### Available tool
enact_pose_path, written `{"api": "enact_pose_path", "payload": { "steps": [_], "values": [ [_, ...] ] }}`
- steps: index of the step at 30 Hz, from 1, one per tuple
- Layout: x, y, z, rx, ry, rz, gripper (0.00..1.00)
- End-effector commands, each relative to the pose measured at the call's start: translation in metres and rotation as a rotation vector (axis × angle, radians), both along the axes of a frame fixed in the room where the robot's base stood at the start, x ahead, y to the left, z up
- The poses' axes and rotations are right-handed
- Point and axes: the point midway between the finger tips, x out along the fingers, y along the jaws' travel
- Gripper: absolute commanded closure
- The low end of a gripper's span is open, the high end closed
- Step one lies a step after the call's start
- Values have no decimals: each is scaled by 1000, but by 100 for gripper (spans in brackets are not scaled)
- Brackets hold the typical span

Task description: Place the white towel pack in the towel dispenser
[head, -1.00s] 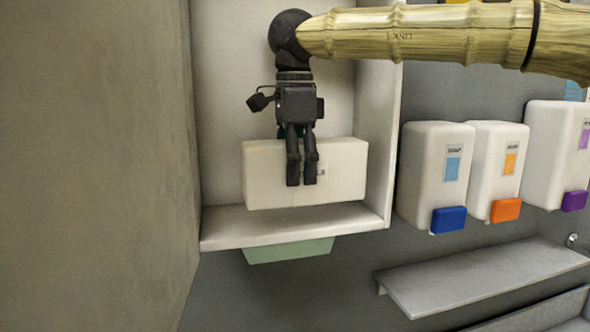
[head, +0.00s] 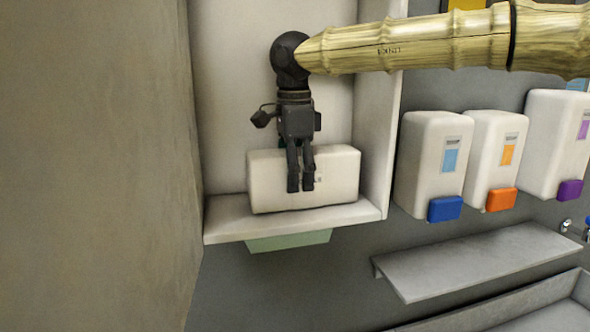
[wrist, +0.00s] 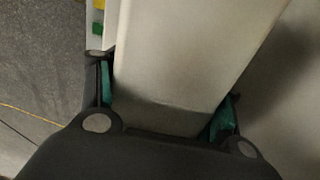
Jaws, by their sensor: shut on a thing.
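The white towel pack (head: 333,182) is a white box-shaped block inside the open towel dispenser (head: 225,222), close above its bottom ledge; I cannot tell whether it rests on the ledge. My gripper (head: 301,186) is shut on the middle of the pack, its dark fingers pointing down over the front face. In the wrist view, the pack (wrist: 185,55) fills the space between the two fingers, with green pads showing on both sides. The pack's back side is hidden. A pale green sheet (head: 288,241) hangs below the ledge.
A bare wall (head: 95,160) stands close on the left. The dispenser's right side wall (head: 378,150) borders the pack's right. Several white soap dispensers, one with a blue lever (head: 445,209), hang farther right. A grey shelf (head: 470,260) sits below them.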

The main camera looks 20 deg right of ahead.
Motion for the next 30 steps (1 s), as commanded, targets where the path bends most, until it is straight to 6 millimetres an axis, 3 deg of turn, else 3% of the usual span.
{"api": "enact_pose_path", "payload": {
  "steps": [8, 9, 12, 25, 30],
  "values": [
    [0, 0, -2, 0, 0, 0, 70],
    [0, 0, -2, 0, 0, 0, 29],
    [0, 0, -2, 0, 0, 0, 13],
    [1, 0, 1, 0, -1, -1, 13],
    [1, 0, 20, 0, -4, -2, 13]
  ]
}}
